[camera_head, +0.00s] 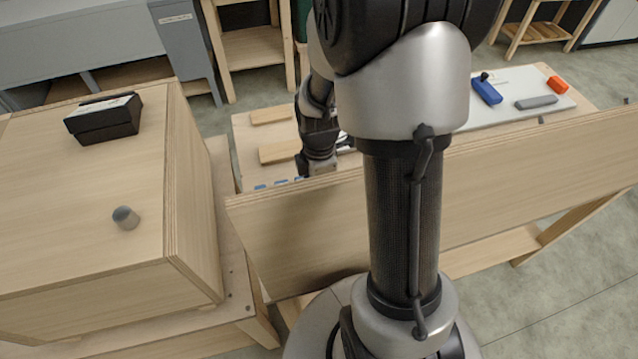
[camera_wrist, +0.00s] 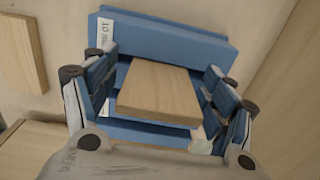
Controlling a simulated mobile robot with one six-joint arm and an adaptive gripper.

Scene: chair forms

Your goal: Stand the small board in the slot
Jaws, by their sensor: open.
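A small light wood board (camera_wrist: 160,92) shows in the wrist view between blue parts of a slotted holder (camera_wrist: 165,32), which has a white label reading "10" and more. Blue shows both behind and in front of the board. I cannot tell how deep the board sits in the slot. My gripper (camera_wrist: 158,95) is open, with one finger left and one right of the board; gaps show beside it. In the head view my gripper (camera_head: 318,172) is low over the table, and small blue pieces (camera_head: 278,185) show beside it. The board is hidden there.
Flat wood pieces lie on the table (camera_head: 270,116) and (camera_head: 278,151); one shows at left in the wrist view (camera_wrist: 22,52). A long wood panel (camera_head: 300,235) stands along the near edge. A wooden box (camera_head: 80,200) is at left, a white board (camera_head: 515,105) at right.

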